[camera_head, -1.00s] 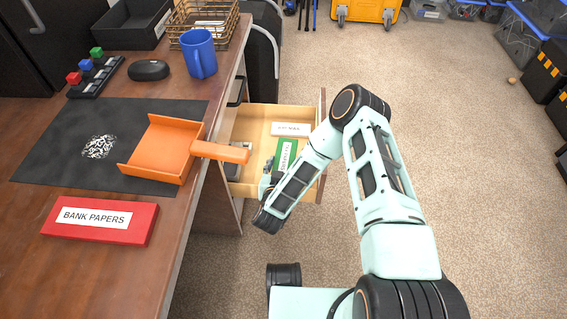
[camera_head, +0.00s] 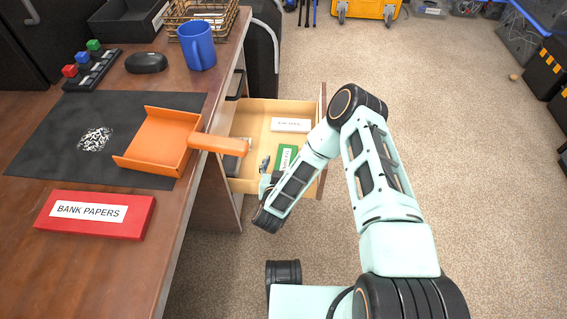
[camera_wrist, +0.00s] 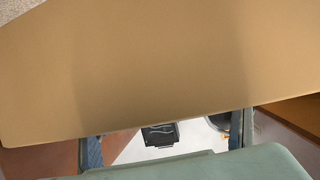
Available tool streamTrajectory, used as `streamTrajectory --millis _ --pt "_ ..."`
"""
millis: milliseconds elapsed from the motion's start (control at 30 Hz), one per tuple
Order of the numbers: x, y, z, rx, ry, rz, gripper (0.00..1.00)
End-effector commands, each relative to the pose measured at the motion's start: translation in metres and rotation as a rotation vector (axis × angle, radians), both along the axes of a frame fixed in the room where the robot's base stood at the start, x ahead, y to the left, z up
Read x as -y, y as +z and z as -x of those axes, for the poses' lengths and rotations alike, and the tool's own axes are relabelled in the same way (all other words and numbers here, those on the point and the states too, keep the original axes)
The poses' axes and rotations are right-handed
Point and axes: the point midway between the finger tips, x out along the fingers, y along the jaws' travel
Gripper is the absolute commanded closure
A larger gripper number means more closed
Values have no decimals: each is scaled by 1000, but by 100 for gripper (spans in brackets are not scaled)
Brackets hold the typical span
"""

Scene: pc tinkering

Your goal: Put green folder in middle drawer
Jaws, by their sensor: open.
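The green folder (camera_head: 287,156) with a white label lies inside an open wooden drawer (camera_head: 252,112) at the side of the desk. My arm covers part of it in the head view. My gripper (camera_head: 266,166) is open, just left of the folder and over the drawer. I cannot tell whether it touches the folder. In the wrist view my two fingers (camera_wrist: 166,140) stand apart at the bottom edge, with no folder visible between them. A plain tan surface fills most of that view.
A white labelled box (camera_head: 291,125) and a dark item (camera_head: 232,164) share the drawer. An orange tray's handle (camera_head: 220,145) juts from the desk over the drawer's left side. A red "BANK PAPERS" box (camera_head: 95,214) and a blue mug (camera_head: 197,45) stand on the desk.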

Motion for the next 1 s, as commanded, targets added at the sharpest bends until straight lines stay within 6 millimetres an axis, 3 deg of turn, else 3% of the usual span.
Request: streamTrajectory --millis 167,700,1000 --pt "0 8 0 1 1 0 28" --pt "-1 87 -1 2 2 -1 28" --pt "0 100 0 1 1 0 28"
